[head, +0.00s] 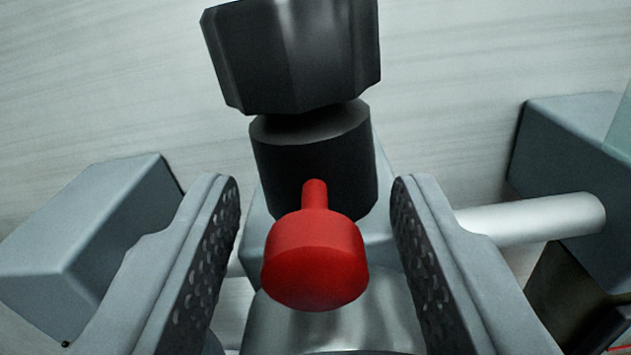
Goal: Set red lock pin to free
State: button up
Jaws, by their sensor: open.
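The red lock pin (315,262) shows in the middle of the head view. It has a wide round head and a thin red stem that points up the picture toward a black cylinder (312,150). My gripper (316,225) is open, with one finger to the left of the pin and one to the right. Gaps show between the pin head and both textured finger pads. The far end of the stem meets the black cylinder in the picture; I cannot tell how deep it sits.
A black faceted knob (292,55) stands above the black cylinder. A grey block (95,235) is at the left and another grey block (575,170) at the right. A silver rod (540,219) sticks out beside the right finger. A pale brushed surface (110,80) lies behind.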

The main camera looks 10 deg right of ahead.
grip_shut()
jog(key=shift+v, duration=0.95)
jog(key=shift+f, duration=0.1)
grip_release()
jog(key=shift+s, duration=0.1)
jog(key=v, duration=1.7)
jog(key=shift+s, duration=0.15)
